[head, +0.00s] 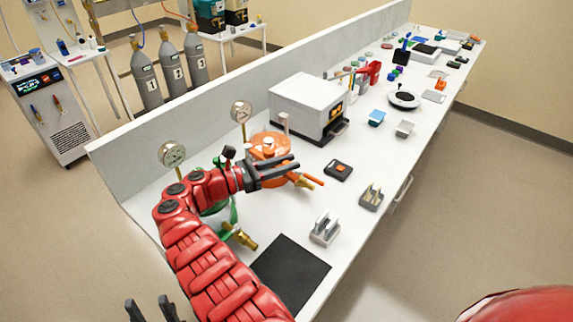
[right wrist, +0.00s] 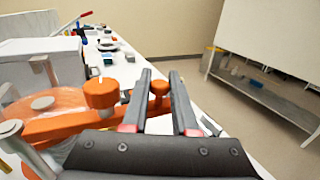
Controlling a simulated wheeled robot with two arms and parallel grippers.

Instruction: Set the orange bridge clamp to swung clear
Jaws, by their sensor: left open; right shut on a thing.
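The orange bridge clamp shows in the head view as a bar end (head: 314,180) sticking out past my gripper. In the right wrist view its orange bar (right wrist: 70,127) runs from the left toward my fingers, with an orange knob on top. My right gripper (head: 290,165) reaches over the orange-topped vessel (head: 268,142). Its fingers (right wrist: 161,88) are shut on the orange clamp, with a small orange end knob between them. The gripper hides part of the clamp in the head view. My left gripper (head: 152,312) is open and empty, low at the left.
A green vessel (head: 232,215) with a brass fitting stands left of the orange one, partly behind my arm. Gauges (head: 172,154) rise behind. A white box (head: 308,100) stands beyond. A black device (head: 337,170), small grey holders (head: 325,228) and a black mat (head: 290,272) lie in front.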

